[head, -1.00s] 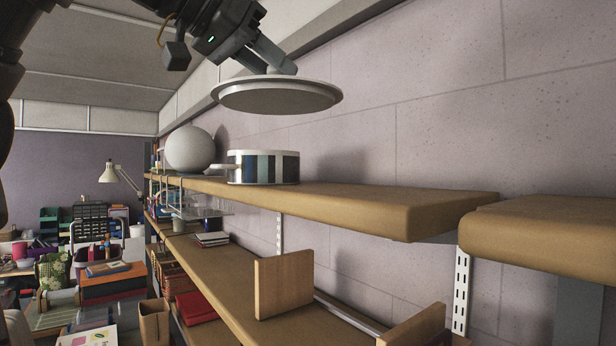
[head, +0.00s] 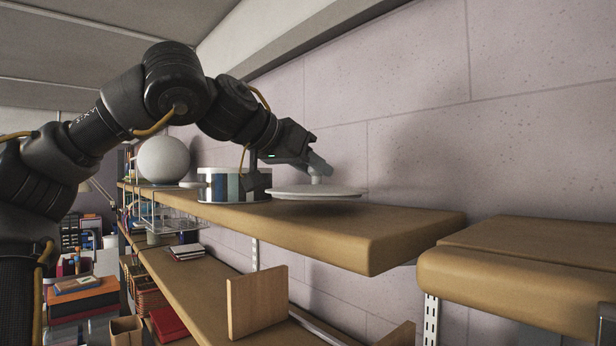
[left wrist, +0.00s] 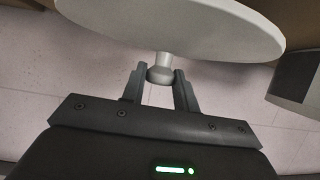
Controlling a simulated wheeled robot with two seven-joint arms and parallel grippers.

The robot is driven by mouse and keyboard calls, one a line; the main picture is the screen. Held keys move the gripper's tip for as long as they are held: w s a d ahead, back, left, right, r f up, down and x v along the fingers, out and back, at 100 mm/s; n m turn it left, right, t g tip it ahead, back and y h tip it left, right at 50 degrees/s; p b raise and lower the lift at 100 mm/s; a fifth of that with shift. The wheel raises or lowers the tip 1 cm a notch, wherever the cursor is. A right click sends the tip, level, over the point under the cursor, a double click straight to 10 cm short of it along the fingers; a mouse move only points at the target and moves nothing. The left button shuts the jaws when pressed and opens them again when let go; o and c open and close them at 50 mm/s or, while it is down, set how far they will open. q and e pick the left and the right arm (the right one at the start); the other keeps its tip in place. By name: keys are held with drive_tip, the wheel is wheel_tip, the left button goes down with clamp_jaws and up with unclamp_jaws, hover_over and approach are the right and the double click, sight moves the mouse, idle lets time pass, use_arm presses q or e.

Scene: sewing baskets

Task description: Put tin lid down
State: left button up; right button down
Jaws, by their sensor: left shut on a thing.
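The tin lid (head: 300,192) is a pale round disc held level just above the upper wooden shelf (head: 400,232); I cannot tell whether its rim touches the board. My left gripper (head: 318,170) is shut on the lid's knob. In the left wrist view the fingers (left wrist: 162,80) grip the knob from both sides, and the lid (left wrist: 185,25) fills the top. The striped tin (head: 232,186) stands on the shelf just left of the lid, partly behind my arm. My right gripper is not in view.
A white sphere (head: 163,160) stands on the shelf beyond the tin. The shelf is bare from the lid to its right end, then a gap separates it from another board (head: 520,270). A lower shelf holds a wooden divider (head: 257,302). The wall is close behind.

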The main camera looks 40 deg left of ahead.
use_arm(q)
drive_tip(key=shift+s+a+f, duration=0.15)
drive_tip(key=shift+f, duration=0.4)
drive_tip(key=shift+s+a+f, duration=0.15)
drive_tip(key=shift+f, duration=0.35)
drive_tip(key=shift+s+a+f, duration=0.1)
drive_tip(key=shift+a+f, duration=0.1)
drive_tip(key=shift+d, duration=0.25)
drive_tip(key=o, duration=0.5)
drive_tip(key=shift+w+d, duration=0.15)
drive_tip(key=shift+w, duration=0.05)
drive_tip(key=o, duration=0.4)
drive_tip(key=shift+s, duration=0.1)
drive_tip(key=shift+a, duration=0.3)
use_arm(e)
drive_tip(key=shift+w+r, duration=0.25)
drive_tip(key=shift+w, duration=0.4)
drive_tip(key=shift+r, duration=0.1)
